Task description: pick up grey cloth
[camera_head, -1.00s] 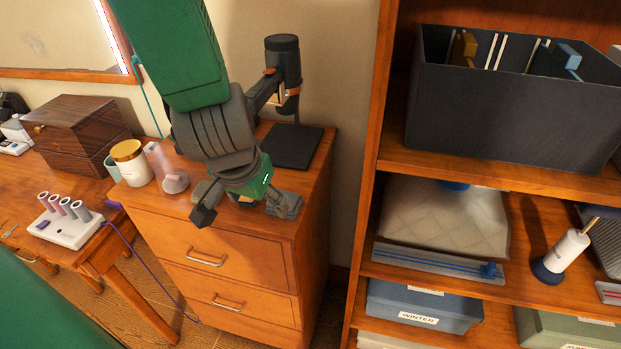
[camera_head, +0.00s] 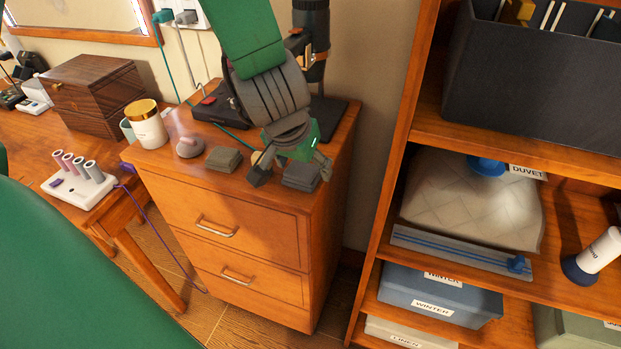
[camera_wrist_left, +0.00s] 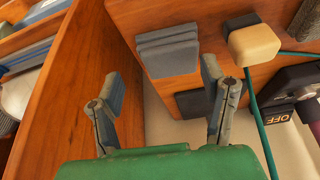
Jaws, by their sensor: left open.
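The grey cloth (camera_head: 301,177) is a folded, layered stack lying flat near the front right corner of the wooden drawer cabinet's top (camera_head: 340,135). In the left wrist view the cloth (camera_wrist_left: 168,52) shows as a bluish-grey stack ahead of the fingers. My left gripper (camera_head: 290,168) is open and points down over the cabinet top, and its fingers partly cover the cloth in the head view. In the left wrist view the open fingers (camera_wrist_left: 162,82) have nothing between them. I cannot tell whether a finger touches the cloth. My right gripper is not in view.
An olive-grey folded cloth (camera_head: 223,159) lies left of the gripper. A small yellowish block (camera_wrist_left: 255,43) is close to one finger. A gold-lidded jar (camera_head: 146,124) stands at the cabinet's left. A shelf unit's side panel (camera_head: 397,160) rises to the right.

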